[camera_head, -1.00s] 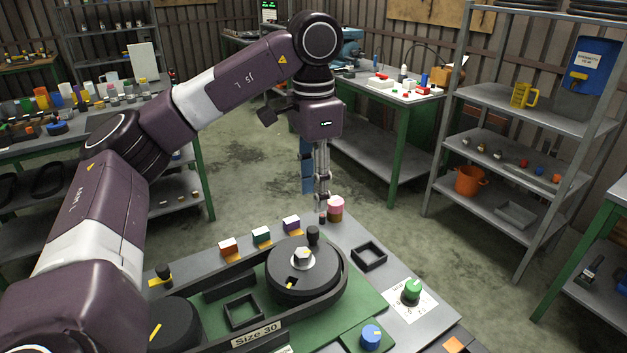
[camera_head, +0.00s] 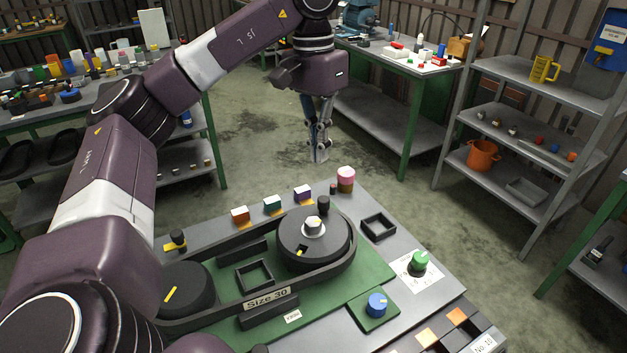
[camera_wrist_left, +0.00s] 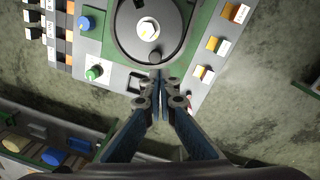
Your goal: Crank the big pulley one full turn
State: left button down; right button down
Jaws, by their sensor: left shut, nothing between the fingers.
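The big pulley (camera_head: 330,246) is a black disc with a pale hex hub (camera_head: 314,227) and a yellow mark near its front edge. Its upright black crank knob (camera_head: 324,203) stands at the far rim. A second black pulley (camera_head: 190,282) with a yellow mark sits left, partly hidden by my arm. My left gripper (camera_head: 319,159) is shut and empty, pointing down above and beyond the knob, apart from it. In the left wrist view the gripper (camera_wrist_left: 160,84) shows below the knob (camera_wrist_left: 155,57) and the pulley (camera_wrist_left: 124,27). My right gripper is not in view.
Small coloured blocks (camera_head: 272,203), a pink-topped cylinder (camera_head: 346,175) and an empty square black frame (camera_head: 378,226) stand near the pulley. Green (camera_head: 419,260) and blue (camera_head: 377,303) knobs are at the right. Open floor lies behind the table.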

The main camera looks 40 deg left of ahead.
pick_arm(q)
jog(key=a+n+h+p, duration=0.25)
jog(key=a+n, duration=0.45)
jog(key=n, duration=0.8)
jog(key=n+p, duration=0.2)
jog(key=n, duration=0.1)
send_near(315, 208)
notch_tip(315, 208, down, 5)
jog(key=a, duration=0.2)
jog(key=d+p, duration=0.1)
jog(key=d, duration=0.1)
jog(key=d+p, duration=0.1)
jog(key=shift+d+f+y, duration=0.2)
jog(key=shift+d+y, duration=0.05)
jog(key=shift+d, duration=0.1)
jog(key=shift+w+d+b, duration=0.3)
jog(key=shift+d, duration=0.05)
